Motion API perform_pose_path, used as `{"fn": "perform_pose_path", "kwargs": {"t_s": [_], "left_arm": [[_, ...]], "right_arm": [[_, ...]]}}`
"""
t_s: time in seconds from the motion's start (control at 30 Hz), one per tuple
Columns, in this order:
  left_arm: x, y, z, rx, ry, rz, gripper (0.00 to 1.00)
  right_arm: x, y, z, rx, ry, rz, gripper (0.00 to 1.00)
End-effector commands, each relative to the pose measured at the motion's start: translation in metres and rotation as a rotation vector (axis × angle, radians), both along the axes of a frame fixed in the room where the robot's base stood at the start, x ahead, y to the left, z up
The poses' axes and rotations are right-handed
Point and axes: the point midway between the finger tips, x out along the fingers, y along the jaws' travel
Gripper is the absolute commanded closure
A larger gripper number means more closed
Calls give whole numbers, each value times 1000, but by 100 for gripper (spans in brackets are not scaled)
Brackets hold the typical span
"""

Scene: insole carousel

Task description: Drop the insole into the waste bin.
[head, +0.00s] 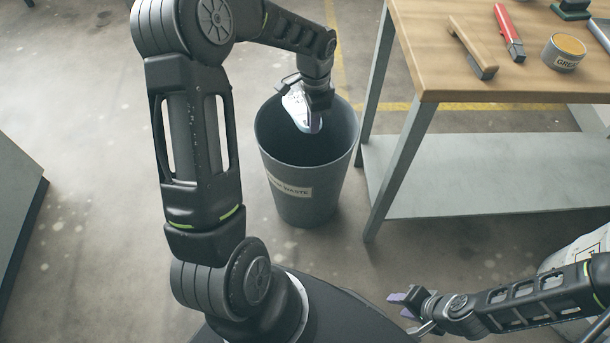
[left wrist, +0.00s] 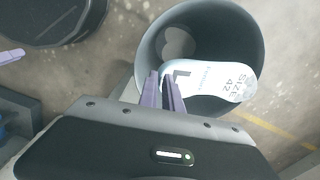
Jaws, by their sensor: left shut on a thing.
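The insole (head: 300,110) is pale, and in the left wrist view (left wrist: 222,80) it shows an "L" and "SIZE 42". My left gripper (head: 295,86) is shut on one end of it; its purple fingers (left wrist: 165,80) pinch the insole near the "L". The insole hangs tilted over the mouth of the grey waste bin (head: 297,205), its low end at about rim level in the head view. The bin also shows in the left wrist view (left wrist: 150,50), beneath the insole. My right gripper (head: 405,306) is at the lower right, its purple fingers apart and empty.
A pale shape (left wrist: 178,43) lies inside the bin; I cannot tell what it is. A wooden-topped workbench (head: 425,60) stands right of the bin, holding a brush (head: 472,47), a red-handled tool (head: 509,33) and a grease tin (head: 563,53). Floor left of the bin is clear.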

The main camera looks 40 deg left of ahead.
Motion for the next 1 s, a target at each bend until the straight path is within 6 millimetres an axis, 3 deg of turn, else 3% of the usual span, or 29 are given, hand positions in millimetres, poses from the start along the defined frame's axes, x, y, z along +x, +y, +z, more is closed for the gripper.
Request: {"fn": "perform_pose_path", "kwargs": {"t_s": [0.27, 0.3, 0.6, 0.87, 1.0], "left_arm": [[0, 0, -1, 0, 0, 0, 100], [0, 0, -1, 1, -1, 0, 90], [0, 0, -1, 1, -1, 0, 66], [0, 0, 0, 1, -1, 0, 66], [1, 0, 9, 1, -3, 1, 66]], "right_arm": [[0, 0, -1, 0, 0, 0, 64], [0, 0, -1, 0, 0, 0, 64], [0, 0, -1, 0, 0, 0, 64], [0, 0, 0, 0, 0, 0, 64], [0, 0, 2, 0, 0, 0, 64]]}}
